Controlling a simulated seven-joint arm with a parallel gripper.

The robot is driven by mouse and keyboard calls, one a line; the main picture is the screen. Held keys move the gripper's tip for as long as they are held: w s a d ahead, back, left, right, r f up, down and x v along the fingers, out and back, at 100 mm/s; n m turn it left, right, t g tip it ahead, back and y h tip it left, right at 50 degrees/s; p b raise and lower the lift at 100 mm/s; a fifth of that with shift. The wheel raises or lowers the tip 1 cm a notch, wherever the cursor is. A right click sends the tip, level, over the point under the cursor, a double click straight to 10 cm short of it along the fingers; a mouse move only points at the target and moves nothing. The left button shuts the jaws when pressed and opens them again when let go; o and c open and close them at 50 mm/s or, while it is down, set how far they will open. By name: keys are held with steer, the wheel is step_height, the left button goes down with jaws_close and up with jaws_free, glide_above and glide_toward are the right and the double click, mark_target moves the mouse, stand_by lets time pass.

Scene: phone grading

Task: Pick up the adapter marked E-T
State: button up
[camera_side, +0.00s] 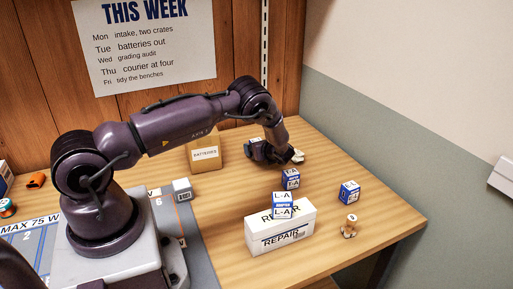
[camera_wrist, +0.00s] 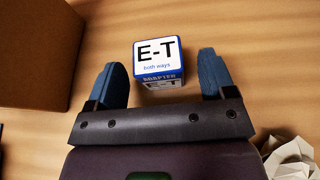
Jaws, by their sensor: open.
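The adapter marked E-T (camera_wrist: 158,55) is a small white and blue cube in the wrist view. It stands on the wooden bench, label up, with "both ways" under the letters. My gripper (camera_wrist: 162,72) is open, its two blue fingers apart on the left and right of the adapter, with visible gaps on both sides. The fingers do not appear to touch it. In the side view my gripper (camera_side: 264,152) is low over the bench to the right of the batteries box. I cannot make out the E-T adapter there; my gripper seems to hide it.
A brown batteries box (camera_side: 205,159) stands left of my gripper. Crumpled paper (camera_wrist: 292,160) lies close at the right. Other blue-white cubes stand nearer (camera_side: 290,179) and at the right (camera_side: 349,192). An L-A cube (camera_side: 282,199) is at the white REPAIR box (camera_side: 262,240).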

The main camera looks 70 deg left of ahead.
steer(key=shift+x, duration=1.1)
steer(key=c, duration=1)
